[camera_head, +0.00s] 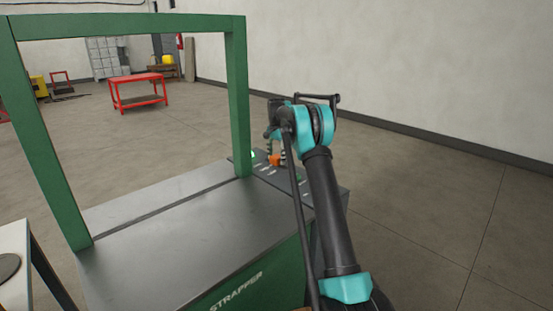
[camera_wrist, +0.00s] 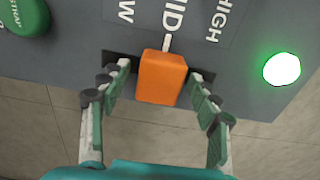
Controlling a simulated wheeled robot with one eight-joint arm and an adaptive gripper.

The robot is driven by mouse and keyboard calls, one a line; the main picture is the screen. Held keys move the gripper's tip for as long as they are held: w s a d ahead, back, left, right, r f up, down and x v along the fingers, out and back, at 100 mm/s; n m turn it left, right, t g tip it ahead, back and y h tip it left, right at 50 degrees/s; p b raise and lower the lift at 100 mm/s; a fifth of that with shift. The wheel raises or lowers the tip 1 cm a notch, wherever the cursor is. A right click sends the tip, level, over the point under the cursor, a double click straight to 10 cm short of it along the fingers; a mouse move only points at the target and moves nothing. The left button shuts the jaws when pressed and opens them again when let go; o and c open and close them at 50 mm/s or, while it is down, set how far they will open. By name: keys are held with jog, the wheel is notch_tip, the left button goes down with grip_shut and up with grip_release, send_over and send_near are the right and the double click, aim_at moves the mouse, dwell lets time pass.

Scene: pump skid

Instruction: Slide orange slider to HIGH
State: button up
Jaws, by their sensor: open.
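The orange slider (camera_wrist: 161,78) is a block in a dark slot on the grey panel (camera_wrist: 75,55) in the wrist view. It stands at the white tick under the MID label, with LOW, partly cut off, to the left and HIGH (camera_wrist: 223,20) to the right. My gripper (camera_wrist: 160,71) is open, one finger on each side of the slider. A small gap shows on the left; the right finger is close, and I cannot tell whether it touches. In the head view the slider (camera_head: 275,160) shows small and partly covered by my arm.
A green button (camera_wrist: 26,15) lies left and a lit green lamp (camera_wrist: 282,69) right on the panel. A green frame post (camera_head: 238,105) of the strapper machine (camera_head: 190,245) rises left of my arm. Open floor (camera_head: 430,190) lies to the right.

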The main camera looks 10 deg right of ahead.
jog(key=shift+f, duration=0.1)
jog(key=shift+c, duration=0.2)
grip_shut()
